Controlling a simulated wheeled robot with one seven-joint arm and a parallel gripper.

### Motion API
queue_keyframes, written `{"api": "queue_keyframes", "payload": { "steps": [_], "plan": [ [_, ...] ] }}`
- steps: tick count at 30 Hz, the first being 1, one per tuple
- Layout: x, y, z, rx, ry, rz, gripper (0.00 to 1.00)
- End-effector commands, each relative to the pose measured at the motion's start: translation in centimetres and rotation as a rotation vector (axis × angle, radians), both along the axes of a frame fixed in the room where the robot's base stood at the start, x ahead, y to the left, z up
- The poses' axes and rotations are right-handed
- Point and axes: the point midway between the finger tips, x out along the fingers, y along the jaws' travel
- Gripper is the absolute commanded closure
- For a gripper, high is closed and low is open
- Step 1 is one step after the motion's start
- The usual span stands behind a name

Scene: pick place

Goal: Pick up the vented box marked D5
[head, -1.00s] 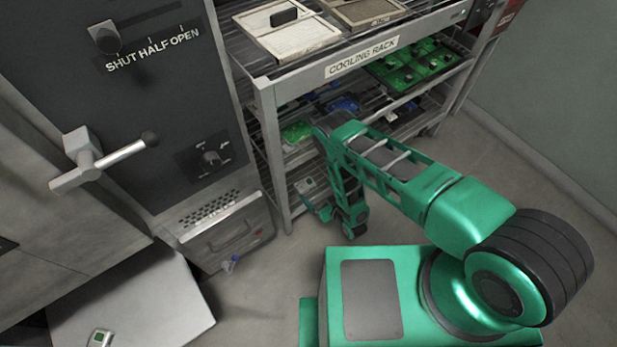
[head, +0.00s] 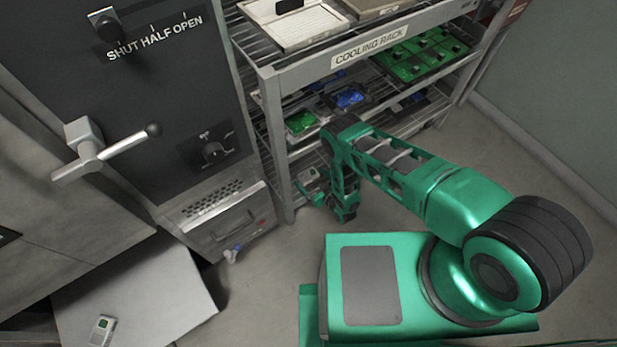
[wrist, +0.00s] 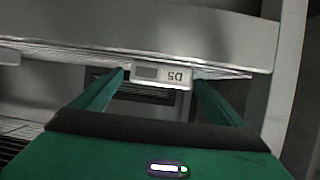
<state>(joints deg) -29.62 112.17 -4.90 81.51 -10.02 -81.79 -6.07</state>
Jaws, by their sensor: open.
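The box marked D5 (wrist: 181,76) shows in the wrist view as a pale, narrow face with a small grey window and an upside-down D5 label. It lies ahead, between the lines of my two fingers. My gripper (wrist: 160,80) is open, with one finger on each side of the label; whether either finger touches the box I cannot tell. In the head view my gripper (head: 327,201) is low at the left end of the cooling rack, by its bottom shelf. A small pale box (head: 307,176) shows just behind it there, its marking unreadable.
The cooling rack (head: 366,52) has trays above, and green (head: 301,122) and blue (head: 349,97) pieces on its middle shelf. Its front left post (head: 277,150) stands close left of my gripper. An oven-like cabinet (head: 140,100) is further left. Floor in front is clear.

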Motion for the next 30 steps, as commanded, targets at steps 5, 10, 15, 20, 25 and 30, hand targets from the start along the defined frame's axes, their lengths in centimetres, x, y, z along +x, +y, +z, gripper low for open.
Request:
{"api": "queue_keyframes", "payload": {
  "steps": [5,10,15,20,25,30],
  "plan": [
    [1.5,0.9,-0.7,0.001,0.0,0.0,0.08],
    [1.8,1.1,-0.9,0.001,0.0,0.0,0.08],
    [1.8,1.1,-0.9,0.001,0.0,0.0,0.17],
    [1.8,1.1,-0.9,0.001,0.0,0.0,0.55],
    [1.8,1.1,-0.9,0.001,0.0,0.0,0.55],
    [1.9,1.2,-0.6,0.001,0.0,0.0,0.55]
  ]
}}
